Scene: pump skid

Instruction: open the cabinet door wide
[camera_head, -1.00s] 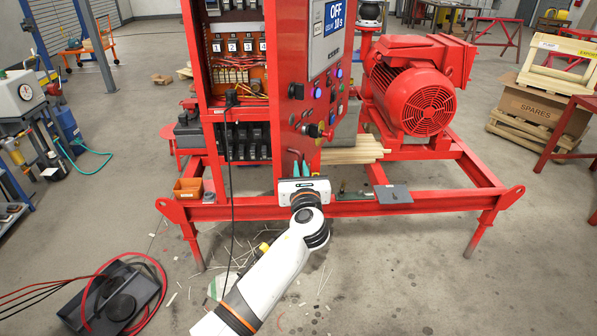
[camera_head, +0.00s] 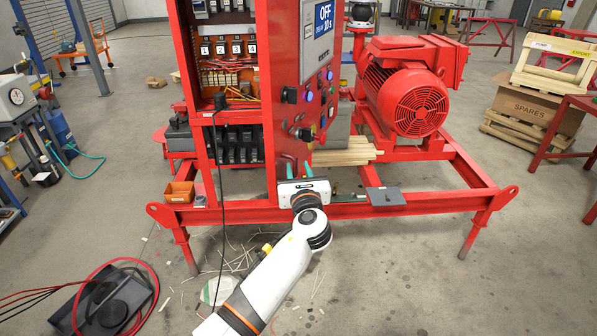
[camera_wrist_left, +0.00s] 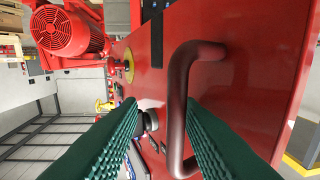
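The red cabinet door (camera_head: 272,60) stands partly open, with its outer face, display and buttons turned to the front right. The cabinet interior (camera_head: 229,72) shows to its left. My left gripper (camera_head: 299,170) is low at the door, its teal fingers pointing at the door face. In the left wrist view the dark red bar handle (camera_wrist_left: 178,100) lies between the two green ribbed fingers of my left gripper (camera_wrist_left: 163,103). The handle is close to the right finger, with a clear gap to the left finger. My right gripper is out of view.
The red skid frame (camera_head: 400,207) runs across under the cabinet. An orange bin (camera_head: 179,192) sits on it at left, and a grey plate (camera_head: 385,196) at right. A black cable (camera_head: 217,160) hangs before the cabinet. The red motor (camera_head: 405,90) stands right of the door.

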